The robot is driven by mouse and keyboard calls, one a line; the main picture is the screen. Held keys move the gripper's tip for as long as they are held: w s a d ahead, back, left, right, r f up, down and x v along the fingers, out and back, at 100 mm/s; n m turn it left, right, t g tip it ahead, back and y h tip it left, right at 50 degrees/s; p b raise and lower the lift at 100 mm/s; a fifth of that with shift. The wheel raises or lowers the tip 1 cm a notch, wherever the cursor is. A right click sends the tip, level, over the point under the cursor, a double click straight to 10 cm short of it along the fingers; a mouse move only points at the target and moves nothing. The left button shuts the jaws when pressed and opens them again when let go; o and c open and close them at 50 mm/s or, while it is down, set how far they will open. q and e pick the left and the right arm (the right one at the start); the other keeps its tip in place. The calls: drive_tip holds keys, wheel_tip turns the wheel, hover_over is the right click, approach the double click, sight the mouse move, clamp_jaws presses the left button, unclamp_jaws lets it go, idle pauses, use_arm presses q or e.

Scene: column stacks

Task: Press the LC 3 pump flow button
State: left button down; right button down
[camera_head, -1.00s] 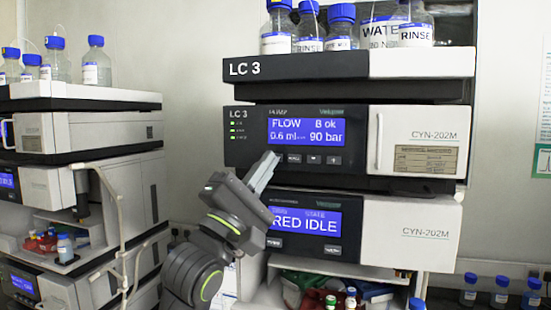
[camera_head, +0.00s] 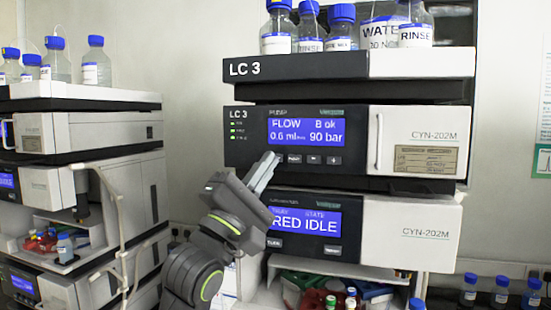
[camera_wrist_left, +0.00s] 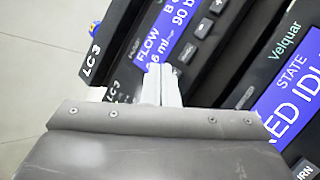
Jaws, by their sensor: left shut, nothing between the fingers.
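The LC 3 pump module (camera_head: 250,150) has a black front with a blue display (camera_head: 306,131) reading FLOW 0.6 ml and 90 bar. A row of small buttons (camera_head: 313,160) sits below that display. My left gripper (camera_head: 272,156) is shut and empty, its tips at the left end of this row. The tips cover the leftmost button, so it is mostly hidden. In the left wrist view the fingertips (camera_wrist_left: 162,72) are at the lower edge of the pump display (camera_wrist_left: 170,38). I cannot tell whether they touch the panel. My right gripper is not in view.
Below the pump is a second module with a display (camera_head: 306,222) reading IDLE. Blue-capped bottles (camera_head: 342,27) stand on top of the stack. Another instrument stack (camera_head: 85,130) stands at the left. Open wall space lies between the stacks.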

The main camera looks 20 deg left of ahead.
use_arm(q)
drive_tip(key=shift+w, duration=0.4)
drive_tip(key=shift+w+p, duration=0.4)
drive_tip(key=shift+p, duration=0.05)
idle(0.6)
drive_tip(key=shift+s+r+p, duration=0.1)
drive_tip(key=shift+s+p, duration=0.2)
drive_tip(key=shift+p, duration=0.05)
drive_tip(key=shift+s, duration=0.55)
drive_tip(key=shift+p, duration=0.3)
